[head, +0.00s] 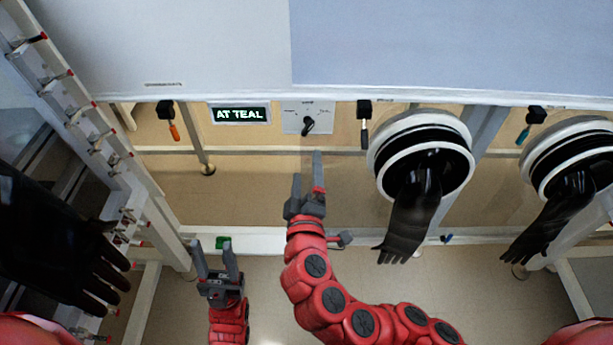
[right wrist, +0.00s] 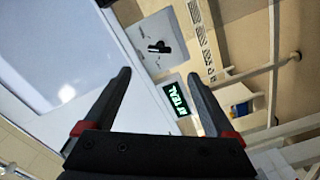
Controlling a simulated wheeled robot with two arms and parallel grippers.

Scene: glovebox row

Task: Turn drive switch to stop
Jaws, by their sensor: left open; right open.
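The drive switch is a black knob (head: 308,124) on a light plate (head: 293,113) below the glovebox front in the head view. The knob also shows in the right wrist view (right wrist: 158,47), ahead between the fingertips. Its pointer leans off upright in the head view; the plate's labels are too small to read. My right gripper (head: 307,168) is open and empty, below the plate and apart from it. In the right wrist view its fingers (right wrist: 165,75) are spread.
Black-handled tools hang on both sides, one orange (head: 174,131), one dark (head: 364,136). A glove port (head: 421,122) with a hanging black glove (head: 410,220) is to the right. A rail (head: 260,150) runs below.

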